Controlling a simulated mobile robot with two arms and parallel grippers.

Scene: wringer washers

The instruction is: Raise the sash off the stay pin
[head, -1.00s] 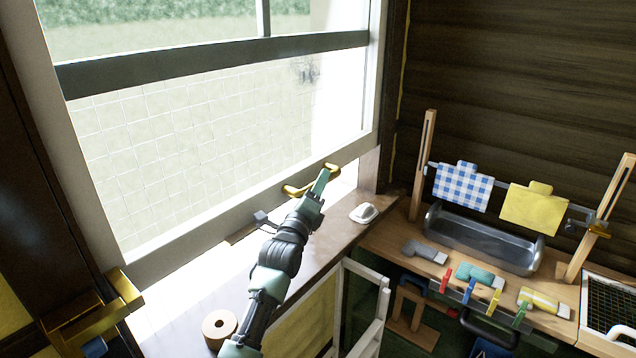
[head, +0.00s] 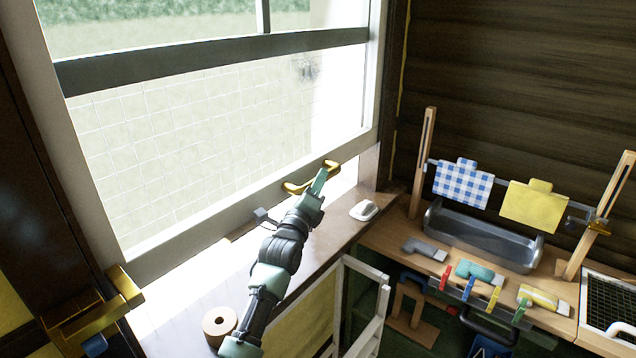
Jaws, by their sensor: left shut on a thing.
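The window sash has a pale bottom rail (head: 205,222) below a large, bright glass pane, and a brass lift handle (head: 297,187) on that rail. My left gripper (head: 318,182) is shut on this handle, and its fingers hide part of it. A bright gap shows between the rail and the sill (head: 335,231). A small dark grey fitting (head: 264,216) shows just left of my gripper by the rail; I cannot tell whether it is the stay pin. My right gripper is not in view.
A white object (head: 364,210) and a tan roll (head: 219,323) stand on the sill. A brass bracket (head: 95,318) is at lower left. At right, a bench holds a metal trough (head: 482,240), hanging cloths and coloured pegs. A white frame (head: 374,315) stands below the sill.

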